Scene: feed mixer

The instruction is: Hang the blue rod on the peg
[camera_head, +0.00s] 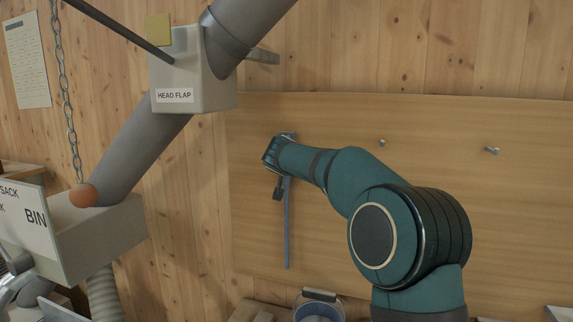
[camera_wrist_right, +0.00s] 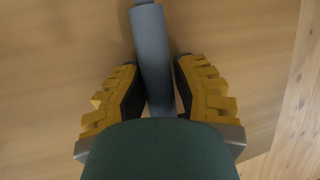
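The blue rod (camera_head: 287,225) is a slim grey-blue bar, upright in front of the wooden board at its left part. My right gripper (camera_head: 278,165) is at its upper part, with a little of the rod showing above. In the right wrist view the rod (camera_wrist_right: 154,60) runs between the two yellow, dark-padded fingers (camera_wrist_right: 157,75), whose tips lie against its sides; the gripper looks shut on it. Two small metal pegs, a middle one (camera_head: 382,142) and a right one (camera_head: 491,150), stick out of the board. Whether a peg is behind the rod's top is hidden. My left gripper is not in view.
The wooden board (camera_head: 520,220) is bare around the pegs. To the left are the mixer's box marked HEAD FLAP (camera_head: 190,75), a sloping grey pipe (camera_head: 140,160), the BIN hopper (camera_head: 100,235) and a hanging chain (camera_head: 62,80). A bucket (camera_head: 318,308) stands below the rod.

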